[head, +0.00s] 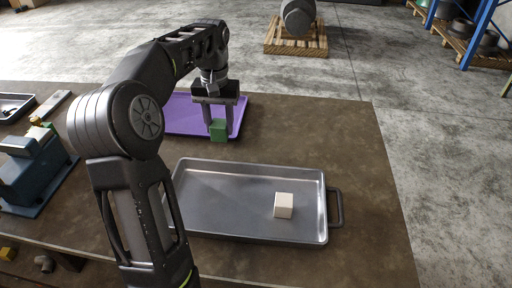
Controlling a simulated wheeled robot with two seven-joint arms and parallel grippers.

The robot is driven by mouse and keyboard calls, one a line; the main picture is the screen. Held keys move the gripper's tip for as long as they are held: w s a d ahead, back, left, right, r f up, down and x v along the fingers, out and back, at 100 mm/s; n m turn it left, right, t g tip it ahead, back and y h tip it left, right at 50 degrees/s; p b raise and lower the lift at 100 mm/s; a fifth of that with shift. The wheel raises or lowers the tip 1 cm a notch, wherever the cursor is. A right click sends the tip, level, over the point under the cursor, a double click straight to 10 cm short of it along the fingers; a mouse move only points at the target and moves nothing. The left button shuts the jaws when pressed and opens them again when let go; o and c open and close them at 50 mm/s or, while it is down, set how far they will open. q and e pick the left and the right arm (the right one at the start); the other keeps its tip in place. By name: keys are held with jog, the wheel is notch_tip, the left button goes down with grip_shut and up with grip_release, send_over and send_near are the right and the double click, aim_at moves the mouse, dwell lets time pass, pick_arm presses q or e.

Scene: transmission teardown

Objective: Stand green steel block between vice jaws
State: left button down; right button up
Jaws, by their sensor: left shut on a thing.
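The green steel block (218,130) is at the front edge of the purple tray, between the fingertips of my left gripper (220,122). My left gripper points down and is shut on the block. I cannot tell whether the block touches the tray or hangs just above it. The blue vice (28,172) stands at the left end of the table, apart from the gripper. Its jaws are small in view and I cannot make out the gap between them. My right gripper is not in view.
A purple tray (180,122) lies under the left gripper. A grey metal tray (240,180) with a white block (284,205) sits nearer. A dark tray (14,106) is at the far left. The table's right part is clear. My left arm crosses between block and vice.

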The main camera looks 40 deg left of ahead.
aim_at(221, 141)
pick_arm(q)
jog(key=shift+s+r, duration=0.15)
jog(key=shift+r, duration=0.05)
jog(key=shift+f+p, duration=0.45)
jog(key=shift+f, duration=2.75)
notch_tip(221, 141, down, 4)
jog(key=shift+r+p, duration=0.2)
jog(key=shift+p, duration=0.2)
jog(key=shift+f, duration=0.1)
jog(key=shift+f, duration=0.15)
jog(key=c, duration=0.8)
grip_release()
